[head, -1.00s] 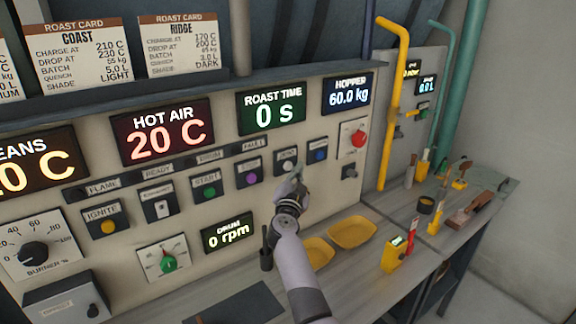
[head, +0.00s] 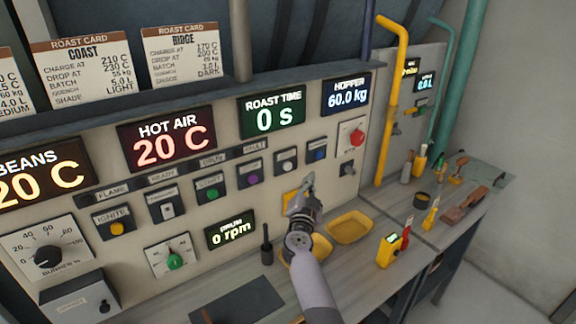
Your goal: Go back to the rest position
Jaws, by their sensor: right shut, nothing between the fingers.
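My right gripper (head: 308,179) is shut and empty. My right arm rises from the bottom of the view, over the worktop. My left gripper is not in view.
Two yellow trays, one nearer (head: 306,254) partly behind my arm and one to its right (head: 350,228), stand on the worktop (head: 345,275). A yellow handheld device (head: 390,251) and several tools lie further right. A yellow pipe (head: 389,110) rises at the panel's right end.

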